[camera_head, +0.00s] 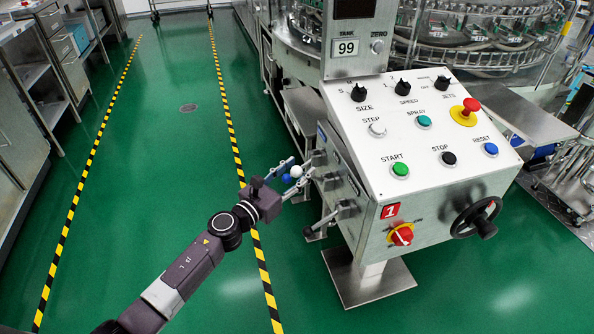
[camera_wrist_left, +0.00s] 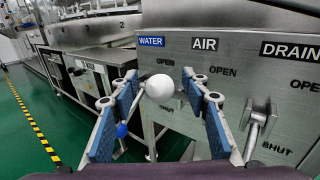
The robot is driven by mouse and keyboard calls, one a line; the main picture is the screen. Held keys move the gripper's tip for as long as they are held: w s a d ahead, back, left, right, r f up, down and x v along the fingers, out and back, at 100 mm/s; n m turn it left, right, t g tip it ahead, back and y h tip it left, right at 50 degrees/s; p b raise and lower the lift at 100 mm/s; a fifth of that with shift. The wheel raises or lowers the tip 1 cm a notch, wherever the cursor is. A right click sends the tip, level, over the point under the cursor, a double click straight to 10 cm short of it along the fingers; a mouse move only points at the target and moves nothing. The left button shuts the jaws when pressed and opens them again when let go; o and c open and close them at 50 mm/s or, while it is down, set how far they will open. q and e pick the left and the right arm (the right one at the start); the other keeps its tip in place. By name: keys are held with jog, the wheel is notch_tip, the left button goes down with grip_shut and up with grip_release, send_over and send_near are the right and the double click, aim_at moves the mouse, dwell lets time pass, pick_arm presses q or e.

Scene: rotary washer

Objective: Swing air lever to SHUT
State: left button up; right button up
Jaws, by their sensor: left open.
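My left gripper (camera_head: 302,188) is open beside the left side of the control box. In the left wrist view its blue-padded fingers (camera_wrist_left: 160,76) stand either side of a white ball knob (camera_wrist_left: 159,86), with gaps between pads and ball. The knob also shows in the head view (camera_head: 296,171). A blue ball knob (camera_wrist_left: 121,130) is near the left finger. The AIR label (camera_wrist_left: 204,45) has OPEN (camera_wrist_left: 222,71) below it; the right finger covers the panel lower down. The knob's pivot is hidden, so I cannot tell the lever's exact setting. My right gripper is not in view.
The WATER label (camera_wrist_left: 151,42) is left of AIR and the DRAIN label (camera_wrist_left: 290,51) right, with a metal lever (camera_wrist_left: 254,128) near it. The control box (camera_head: 455,130) has buttons and a handwheel (camera_head: 476,218). Green floor (camera_head: 185,170) is clear left of the box.

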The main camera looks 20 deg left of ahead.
pick_arm(q)
grip_shut()
dwell(0.5)
